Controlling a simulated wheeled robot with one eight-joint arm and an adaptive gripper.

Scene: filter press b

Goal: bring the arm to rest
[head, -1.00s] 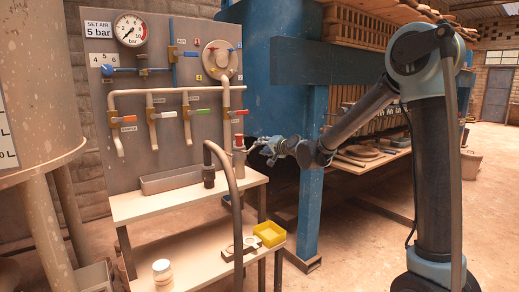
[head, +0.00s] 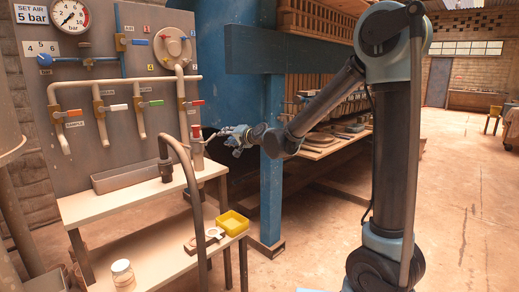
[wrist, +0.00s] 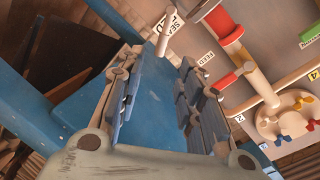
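My arm reaches left in the head view, held out in the air with its elbow high. My gripper (head: 225,137) is at its end, just right of a standing pipe with a red top (head: 197,140) by the valve panel. In the wrist view my gripper (wrist: 160,68) has its two fingers apart, with nothing visible between them except the blue press frame behind. A red-handled fitting and a pipe (wrist: 245,75) show to the right of the fingers. Whether a fingertip touches anything cannot be told from the head view.
The valve panel (head: 105,135) and a bench (head: 85,205) with a grey trough stand at left. A yellow bin (head: 233,223) and a white jar (head: 122,275) are on the lower shelf. Open floor (head: 460,210) lies right.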

